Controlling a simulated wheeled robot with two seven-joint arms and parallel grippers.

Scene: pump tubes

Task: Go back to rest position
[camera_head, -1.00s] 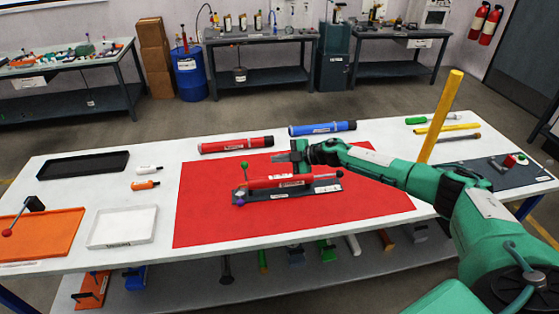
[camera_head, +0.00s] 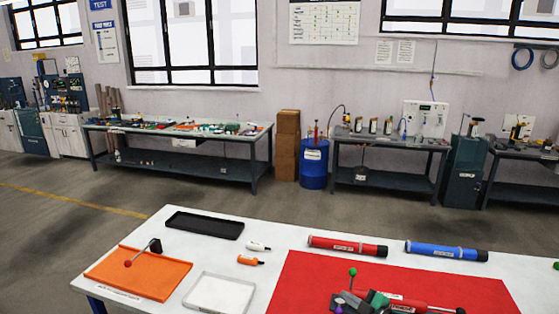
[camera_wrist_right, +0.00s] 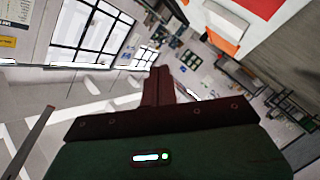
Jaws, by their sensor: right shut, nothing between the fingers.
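My left gripper is in neither view.
On the white table (camera_head: 170,246) are a red tube (camera_head: 335,244), a blue tube (camera_head: 432,249), a black tray (camera_head: 205,225), an orange tray (camera_head: 165,277), a white tray (camera_head: 220,292) and two small bottles. Floor behind the table is clear up to the back benches.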

